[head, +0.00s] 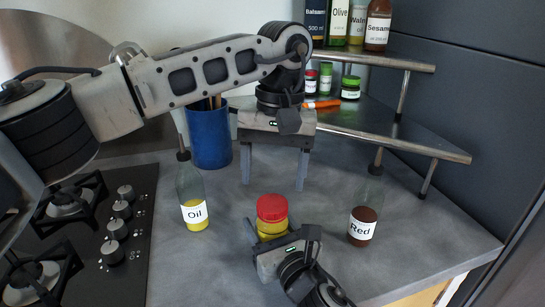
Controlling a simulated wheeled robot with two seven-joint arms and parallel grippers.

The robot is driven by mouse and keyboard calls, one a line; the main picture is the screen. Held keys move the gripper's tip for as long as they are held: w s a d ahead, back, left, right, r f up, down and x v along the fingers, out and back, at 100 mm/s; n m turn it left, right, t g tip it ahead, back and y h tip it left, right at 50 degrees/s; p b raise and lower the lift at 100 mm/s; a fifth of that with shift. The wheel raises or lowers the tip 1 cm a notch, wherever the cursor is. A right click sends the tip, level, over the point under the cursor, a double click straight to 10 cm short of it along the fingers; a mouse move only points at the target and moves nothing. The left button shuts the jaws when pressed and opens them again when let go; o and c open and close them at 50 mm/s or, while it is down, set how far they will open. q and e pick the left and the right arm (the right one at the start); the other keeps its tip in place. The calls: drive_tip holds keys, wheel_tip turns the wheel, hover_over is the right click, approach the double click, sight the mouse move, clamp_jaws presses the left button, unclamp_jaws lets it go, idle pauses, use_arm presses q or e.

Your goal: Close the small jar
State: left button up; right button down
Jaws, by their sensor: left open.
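The small jar (272,231) has yellow contents and stands on the grey counter. A red lid (272,207) sits on top of it; I cannot tell whether it is screwed tight. My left gripper (273,186) points down, open and empty, with its two fingers apart above and behind the lid in the picture. My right gripper (279,234) comes in from the bottom and is at the front of the jar, with one finger showing at the jar's left. Its body hides the jar's lower front, so I cannot tell whether it grips the jar.
An oil bottle (194,212) stands to the left and a red bottle (363,224) to the right. A blue utensil pot (209,137) is behind. A cooktop (135,285) lies at the left. A corner shelf (400,133) holds small jars and bottles. The counter's right front is clear.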

use_arm(q)
drive_tip(key=n, duration=0.7)
drive_tip(key=shift+r+n, duration=0.25)
drive_tip(key=shift+n, duration=0.15)
drive_tip(key=n, duration=0.7)
drive_tip(key=shift+r, duration=0.2)
drive_tip(key=n, duration=0.7)
drive_tip(key=shift+r+t, duration=0.2)
drive_tip(key=shift+t, duration=0.1)
drive_tip(key=n, duration=0.7)
drive_tip(key=shift+r+n, duration=0.2)
drive_tip(key=shift+n, duration=0.2)
drive_tip(key=n, duration=0.4)
drive_tip(key=shift+r+n+h, duration=0.15)
drive_tip(key=shift+n+h, duration=0.15)
drive_tip(key=n, duration=0.4)
drive_tip(key=shift+s+r+n, duration=0.1)
drive_tip(key=shift+r+n, duration=0.05)
drive_tip(key=shift+n, duration=0.25)
drive_tip(key=n, duration=0.4)
drive_tip(key=shift+r+n, duration=0.1)
drive_tip(key=shift+n, duration=0.3)
drive_tip(key=n, duration=0.6)
drive_tip(key=shift+a+r, duration=0.1)
drive_tip(key=shift+r, duration=0.1)
